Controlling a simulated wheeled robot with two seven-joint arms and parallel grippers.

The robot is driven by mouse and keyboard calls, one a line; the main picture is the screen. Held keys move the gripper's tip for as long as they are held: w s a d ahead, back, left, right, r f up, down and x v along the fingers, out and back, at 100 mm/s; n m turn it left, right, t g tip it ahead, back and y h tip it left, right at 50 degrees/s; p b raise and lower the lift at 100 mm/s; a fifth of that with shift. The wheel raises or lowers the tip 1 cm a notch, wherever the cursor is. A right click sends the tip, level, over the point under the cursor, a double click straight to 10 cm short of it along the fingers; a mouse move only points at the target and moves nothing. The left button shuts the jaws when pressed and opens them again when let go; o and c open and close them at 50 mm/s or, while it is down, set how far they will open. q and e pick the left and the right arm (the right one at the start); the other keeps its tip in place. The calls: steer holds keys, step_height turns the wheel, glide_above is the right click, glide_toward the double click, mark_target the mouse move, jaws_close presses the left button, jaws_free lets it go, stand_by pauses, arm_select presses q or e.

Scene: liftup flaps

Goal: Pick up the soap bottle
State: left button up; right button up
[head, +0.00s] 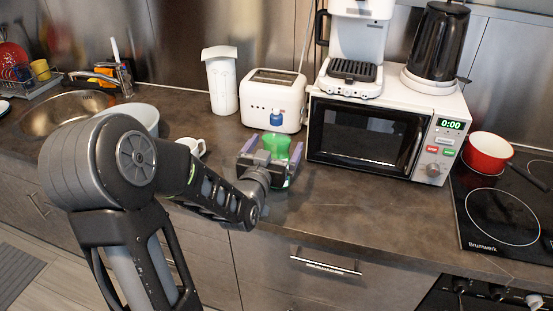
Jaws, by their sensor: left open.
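The soap bottle (276,143) is green with a blue pump top. It stands upright on the dark countertop in front of the white toaster. My left gripper (272,154) is at the bottle, with its fingers reaching to either side of the green body. The gripper is open, and I cannot tell whether a finger touches the bottle. The lower part of the bottle is hidden by the gripper. My right gripper is not in the head view.
The toaster (272,88) stands close behind the bottle, and the microwave (366,136) is to its right. A white mug (190,147) and a pale bowl (138,114) are to the left. The counter (345,205) in front of the microwave is clear.

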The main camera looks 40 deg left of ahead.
arm_select(q)
steer(key=shift+w+a, duration=0.1)
steer(key=shift+w, duration=0.05)
steer(key=p+x, duration=0.2)
steer(key=x, duration=0.2)
steer(key=shift+a, duration=0.25)
steer(key=shift+w, duration=0.25)
steer(key=c, duration=2.2)
steer(key=shift+o, duration=0.2)
steer(key=shift+r, duration=0.15)
